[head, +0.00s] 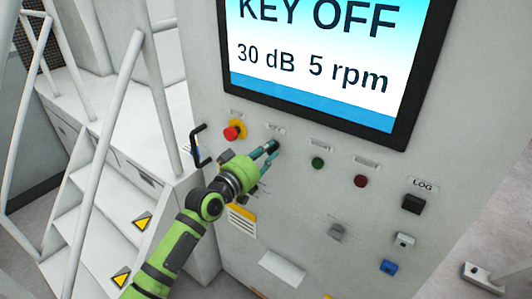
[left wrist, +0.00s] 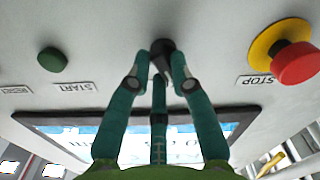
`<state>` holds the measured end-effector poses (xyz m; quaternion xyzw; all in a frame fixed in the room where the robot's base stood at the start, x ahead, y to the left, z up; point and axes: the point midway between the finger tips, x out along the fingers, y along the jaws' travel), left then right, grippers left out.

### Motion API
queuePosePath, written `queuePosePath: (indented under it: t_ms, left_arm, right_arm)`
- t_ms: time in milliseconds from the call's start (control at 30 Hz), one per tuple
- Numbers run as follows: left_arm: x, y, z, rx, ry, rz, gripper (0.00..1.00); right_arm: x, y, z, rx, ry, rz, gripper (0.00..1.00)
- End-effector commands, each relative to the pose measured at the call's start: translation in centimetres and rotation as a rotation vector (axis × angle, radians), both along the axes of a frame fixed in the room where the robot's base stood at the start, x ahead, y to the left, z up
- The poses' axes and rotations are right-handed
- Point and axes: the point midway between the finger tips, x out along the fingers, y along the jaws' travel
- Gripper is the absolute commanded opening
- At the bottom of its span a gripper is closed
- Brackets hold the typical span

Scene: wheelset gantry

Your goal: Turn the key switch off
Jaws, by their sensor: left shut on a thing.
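The key switch (head: 273,145) is a small dark knob on the pale cabinet front, right of the red stop button. My left gripper (head: 267,151) reaches it from the lower left, its teal fingers shut on the knob. In the left wrist view, which shows the panel upside down, the fingertips (left wrist: 160,63) sit on either side of the dark knob (left wrist: 160,46). The fingers hide part of the knob, so its turn angle cannot be told. The screen (head: 320,60) above reads "KEY OFF", "30 dB" and "5 rpm". My right gripper is not in view.
A red stop button (head: 233,132) on a yellow ring is close left of the switch, beside a black handle (head: 196,146). A green button (head: 317,163) and a dark red button (head: 361,181) are to the right. White stairs (head: 110,200) with railings stand left.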

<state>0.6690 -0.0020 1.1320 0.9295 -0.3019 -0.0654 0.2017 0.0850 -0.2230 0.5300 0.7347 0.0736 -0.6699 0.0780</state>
Motion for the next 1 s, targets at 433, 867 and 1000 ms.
queuePosePath:
  t_ms: [433,867,1000]
  left_arm:
    - [0.00,0.00,-0.05,-0.090,0.067,-0.001,0.00]
    - [-0.01,-0.01,-0.05,-0.092,0.069,-0.001,0.46]
    - [0.00,-0.02,-0.03,-0.091,0.068,-0.001,0.46]
  right_arm:
    - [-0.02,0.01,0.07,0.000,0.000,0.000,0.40]
    - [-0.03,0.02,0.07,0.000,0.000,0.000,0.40]
    - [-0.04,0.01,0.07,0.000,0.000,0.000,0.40]
